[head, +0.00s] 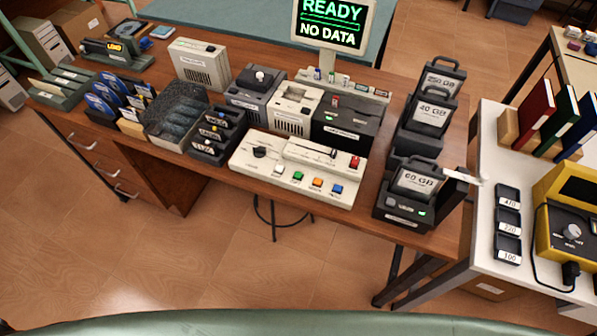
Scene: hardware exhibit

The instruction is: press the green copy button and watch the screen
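The green button (298,176) is on the front row of a cream control panel (250,178) near the table's front edge. It sits between a white button (279,170) and an orange button (317,182). A blue button (338,188) is further right, and a red button (355,162) is above it. The labels under the buttons are too small to read. The screen (333,22) stands behind the panel, cut by the top edge, and reads "READY" and "NO DATA". Neither of my grippers is in the head view.
Right of the panel stands a dock (405,207) holding a cartridge marked "60 GB" (418,182), with a green light. A black rack (428,118) with more cartridges is behind it. A dark foam-lined case (175,118) is to the left.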

